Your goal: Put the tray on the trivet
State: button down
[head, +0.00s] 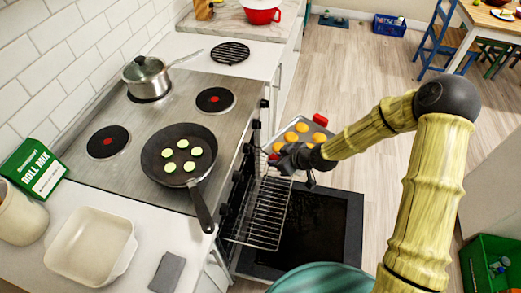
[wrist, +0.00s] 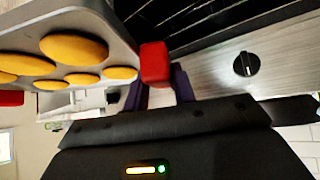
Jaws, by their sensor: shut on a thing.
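The grey tray (head: 299,119) has red grips at its ends and several round golden buns in it. It is held in the air in front of the oven, beside the counter edge. My gripper (head: 287,158) is shut on the tray at its near end. In the wrist view my gripper (wrist: 160,90) has its purple fingers around a red grip, and the tray (wrist: 118,32) fills the upper left. The black round wire trivet (head: 230,53) lies empty on the white counter beyond the hob, apart from the tray.
The oven door (head: 312,230) hangs open with a wire rack (head: 262,213) pulled out. A pan with green slices (head: 180,153) and a lidded pot (head: 146,77) stand on the hob. A red pot (head: 262,14) is beyond the trivet. Counter around the trivet is clear.

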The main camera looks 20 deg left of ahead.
notch_tip(320, 180, up, 20)
jog(key=d+n+g+p, duration=0.1)
jog(key=n+p, duration=0.1)
jog(key=p, duration=1)
jog(key=shift+s+d+f, duration=0.15)
jog(key=shift+s+d, duration=0.2)
jog(key=shift+s, duration=0.1)
jog(key=shift+f, duration=0.1)
